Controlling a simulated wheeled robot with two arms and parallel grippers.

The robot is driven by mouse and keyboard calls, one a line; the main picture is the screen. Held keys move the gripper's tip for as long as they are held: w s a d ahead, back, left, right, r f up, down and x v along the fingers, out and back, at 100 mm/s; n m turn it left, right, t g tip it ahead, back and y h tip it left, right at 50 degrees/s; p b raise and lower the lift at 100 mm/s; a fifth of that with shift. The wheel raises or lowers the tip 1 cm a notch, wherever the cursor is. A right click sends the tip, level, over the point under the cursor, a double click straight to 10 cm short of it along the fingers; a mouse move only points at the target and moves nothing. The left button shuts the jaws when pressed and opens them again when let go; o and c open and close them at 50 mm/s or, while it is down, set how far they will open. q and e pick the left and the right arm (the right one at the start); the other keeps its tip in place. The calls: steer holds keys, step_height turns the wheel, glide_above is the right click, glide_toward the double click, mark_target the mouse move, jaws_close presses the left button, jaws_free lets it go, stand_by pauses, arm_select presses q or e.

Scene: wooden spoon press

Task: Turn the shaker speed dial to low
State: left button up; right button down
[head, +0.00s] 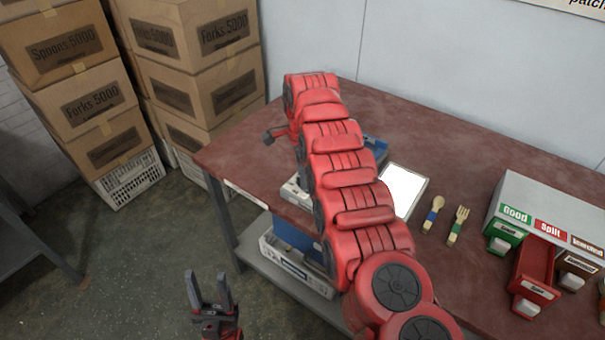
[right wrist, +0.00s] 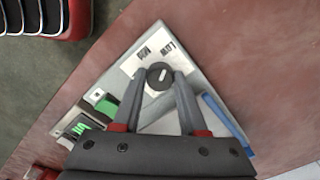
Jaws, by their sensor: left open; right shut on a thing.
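The speed dial (right wrist: 154,84) is a small black round knob with a light pointer line on a pale control panel (right wrist: 128,68), seen in the right wrist view. The line slants between upper right and lower left. Printed labels, one reading like LOW, stand just above the dial. My right gripper (right wrist: 162,76) is shut on the dial, a finger on each side. In the head view my red right arm covers most of the shaker; only parts of its blue and pale body (head: 376,147) show. My left gripper (head: 210,292) is open and empty in front of the table.
A green button (right wrist: 106,104) and a green-lit switch (right wrist: 76,128) sit near the dial. On the red table (head: 450,140) are a white panel (head: 403,188), a spoon (head: 433,214), a fork (head: 457,226) and labelled sorting bins (head: 545,205). Boxes (head: 185,60) stand behind left.

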steer(key=shift+c, duration=2.2)
jaws_free()
step_height(320, 180, up, 3)
steer(key=shift+w+d+r, duration=0.1)
steer(key=shift+r, duration=0.05)
step_height(320, 180, up, 2)
steer(key=shift+r+p, duration=0.1)
steer(key=shift+p, duration=0.7)
step_height(320, 180, up, 12)
steer(key=p, duration=1.1)
